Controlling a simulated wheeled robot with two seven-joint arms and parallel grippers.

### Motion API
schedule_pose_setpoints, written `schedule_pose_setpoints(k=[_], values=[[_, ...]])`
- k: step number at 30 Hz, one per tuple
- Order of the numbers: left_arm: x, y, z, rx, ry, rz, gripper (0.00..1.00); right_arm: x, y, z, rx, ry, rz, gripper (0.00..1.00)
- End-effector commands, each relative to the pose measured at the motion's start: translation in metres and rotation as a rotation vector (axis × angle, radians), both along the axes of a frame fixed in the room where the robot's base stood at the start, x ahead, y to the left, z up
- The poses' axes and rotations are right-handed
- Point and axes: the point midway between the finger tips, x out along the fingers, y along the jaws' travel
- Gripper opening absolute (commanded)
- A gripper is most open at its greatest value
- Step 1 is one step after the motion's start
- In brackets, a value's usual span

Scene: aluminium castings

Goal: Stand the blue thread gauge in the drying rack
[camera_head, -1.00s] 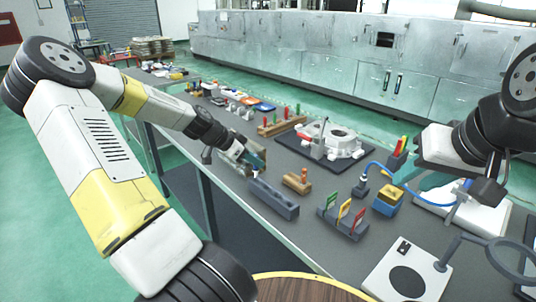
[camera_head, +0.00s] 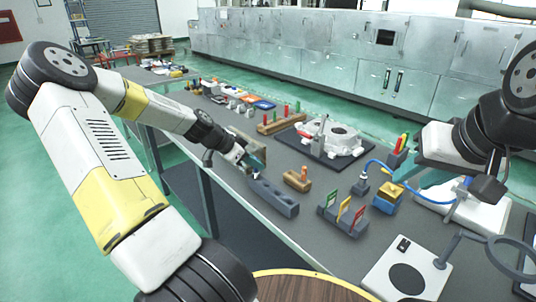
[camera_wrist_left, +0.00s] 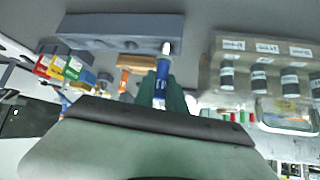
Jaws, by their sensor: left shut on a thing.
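My left gripper (camera_head: 254,161) is shut on the blue thread gauge (camera_wrist_left: 162,78). In the left wrist view the gauge stands out between the green fingers, with a pale tip at its far end. The tip appears close to a long grey block (camera_wrist_left: 110,32); I cannot tell whether they touch. In the head view this block (camera_head: 274,198), with holes in its top, lies just in front of the gripper; it looks like the drying rack. The gauge is hardly visible there. My right gripper (camera_head: 425,179) is at the right, its jaw opening unclear.
A small wooden block (camera_head: 298,180) with an orange piece lies right of the grey block. A grey holder with coloured tags (camera_head: 343,220) stands nearer. A holder with several labelled grey cylinders (camera_wrist_left: 258,70) is close on the other side. A white casting (camera_head: 330,140) lies behind.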

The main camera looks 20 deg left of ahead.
Motion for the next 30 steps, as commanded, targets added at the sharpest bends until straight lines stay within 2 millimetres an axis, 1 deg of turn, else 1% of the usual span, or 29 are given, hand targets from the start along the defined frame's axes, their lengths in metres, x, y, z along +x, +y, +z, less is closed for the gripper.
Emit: schedule_pose_setpoints(k=[21, 22, 25, 26, 30], values=[[0.000, 0.000, -0.018, 0.000, 0.001, -0.001, 0.00, 0.000, 0.000, 0.000, 0.000, 0.000, 0.000, 0.36], [0.000, 0.000, -0.018, 0.000, 0.001, -0.001, 0.17, 0.000, 0.000, 0.000, 0.000, 0.000, 0.000, 0.36], [0.000, 0.000, -0.018, 0.000, 0.000, 0.000, 0.37, 0.000, 0.000, 0.000, 0.000, 0.000, 0.000, 0.36], [0.000, 0.000, -0.018, 0.000, 0.000, 0.000, 0.41, 0.000, 0.000, 0.000, 0.000, 0.000, 0.000, 0.36], [0.000, 0.000, -0.018, 0.000, 0.000, 0.000, 0.41, 0.000, 0.000, 0.000, 0.000, 0.000, 0.000, 0.36]])
